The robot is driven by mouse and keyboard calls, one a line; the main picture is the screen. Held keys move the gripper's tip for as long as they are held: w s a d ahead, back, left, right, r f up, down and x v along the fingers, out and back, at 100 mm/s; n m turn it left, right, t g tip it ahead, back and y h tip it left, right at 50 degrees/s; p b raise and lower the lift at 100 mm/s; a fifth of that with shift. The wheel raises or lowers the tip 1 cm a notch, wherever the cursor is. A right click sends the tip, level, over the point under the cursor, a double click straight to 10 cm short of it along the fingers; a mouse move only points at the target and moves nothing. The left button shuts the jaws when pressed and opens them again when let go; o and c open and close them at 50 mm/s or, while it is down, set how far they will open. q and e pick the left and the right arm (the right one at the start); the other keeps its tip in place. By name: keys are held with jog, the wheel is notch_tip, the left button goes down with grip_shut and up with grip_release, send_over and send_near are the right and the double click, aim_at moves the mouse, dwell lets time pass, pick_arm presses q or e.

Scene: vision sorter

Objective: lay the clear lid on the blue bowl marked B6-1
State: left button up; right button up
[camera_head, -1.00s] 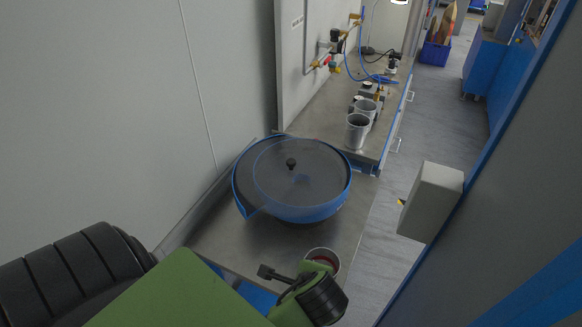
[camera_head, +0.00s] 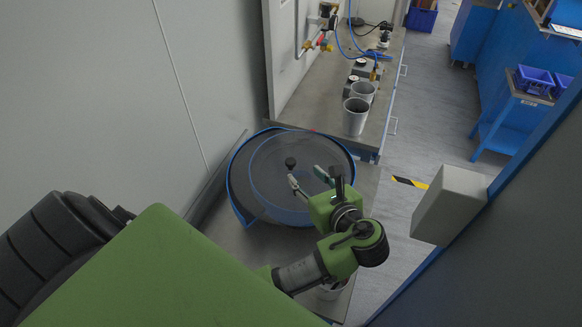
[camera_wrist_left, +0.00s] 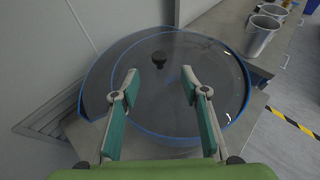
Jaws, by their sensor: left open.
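The blue bowl (camera_head: 233,200) stands on the metal bench by the wall; I cannot read a B6-1 mark. The clear lid (camera_head: 285,195), a see-through disc with a black knob (camera_head: 290,162), lies over the bowl; I cannot tell whether it sits evenly on the rim. The lid (camera_wrist_left: 185,110) and knob (camera_wrist_left: 158,58) also show in the left wrist view. My left gripper (camera_head: 307,176) is open and empty above the lid, just right of the knob in the head view. In the wrist view the knob appears ahead, between the open fingers (camera_wrist_left: 160,82). My right gripper is not in view.
Grey metal cups (camera_head: 356,116) stand on the bench (camera_head: 318,110) behind the bowl, near pipes and blue hoses. A grey box (camera_head: 449,205) juts out at the right. The wall is close on the left.

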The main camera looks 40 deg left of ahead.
aim_at(293, 164)
pick_arm(q)
jog(key=x, duration=0.3)
jog(key=shift+w+a+f, duration=0.1)
jog(key=shift+w+a, duration=0.05)
jog(key=shift+p+x, duration=0.4)
jog(key=shift+x, duration=0.55)
jog(key=shift+w+a+f+p, duration=0.1)
jog(key=shift+w+a+p, duration=0.05)
jog(key=shift+a+p, duration=0.3)
jog(key=shift+w+a+f+p, duration=0.15)
jog(key=shift+a+p, duration=0.2)
jog(key=shift+a, duration=0.1)
jog(key=shift+f+x, duration=0.2)
jog(key=shift+x, duration=0.95)
jog(key=shift+d, duration=0.15)
grip_shut()
jog(key=shift+r, duration=0.1)
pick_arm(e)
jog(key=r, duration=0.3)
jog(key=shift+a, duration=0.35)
